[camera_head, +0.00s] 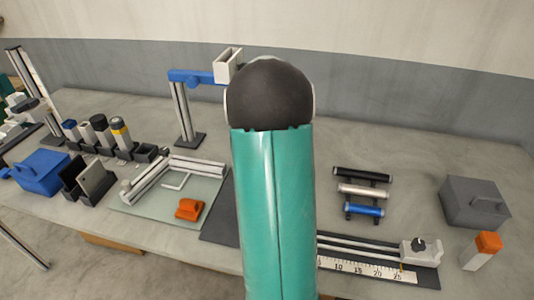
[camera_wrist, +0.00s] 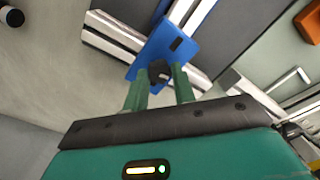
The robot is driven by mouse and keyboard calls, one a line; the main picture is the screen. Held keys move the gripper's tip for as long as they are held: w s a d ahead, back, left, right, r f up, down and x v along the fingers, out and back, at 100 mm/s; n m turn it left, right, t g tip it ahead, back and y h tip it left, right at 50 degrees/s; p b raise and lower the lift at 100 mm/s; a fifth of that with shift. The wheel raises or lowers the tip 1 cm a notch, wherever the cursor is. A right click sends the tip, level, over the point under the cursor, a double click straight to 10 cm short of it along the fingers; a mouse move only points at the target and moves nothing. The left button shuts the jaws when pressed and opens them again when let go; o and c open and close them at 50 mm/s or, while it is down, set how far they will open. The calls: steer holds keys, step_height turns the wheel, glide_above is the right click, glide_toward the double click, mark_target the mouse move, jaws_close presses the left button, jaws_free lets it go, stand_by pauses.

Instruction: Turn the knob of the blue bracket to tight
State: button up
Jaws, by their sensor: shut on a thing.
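The blue bracket (camera_head: 197,76) sits at the top of an upright silver post on a dark base, at the back centre in the head view. It also shows as a blue plate with a dark slot in the wrist view (camera_wrist: 163,48). Its black knob (camera_wrist: 160,70) is between the green fingers of my gripper (camera_wrist: 159,78), which is shut on it. The knob's setting cannot be read because the fingers partly cover it. In the head view my arm hides the gripper and the knob.
A pale rectangular holder (camera_head: 229,65) stands at the bracket's right end. A glass plate (camera_head: 150,207) with rails and an orange block (camera_head: 189,209) lies in front of the post. Colored rollers (camera_head: 363,190) and a grey box (camera_head: 475,202) are to the right.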

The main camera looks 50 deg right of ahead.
steer(key=m, duration=0.4)
steer(key=shift+m, duration=0.3)
steer(key=m, duration=1.5)
steer(key=shift+m, duration=0.4)
steer(key=o, duration=1)
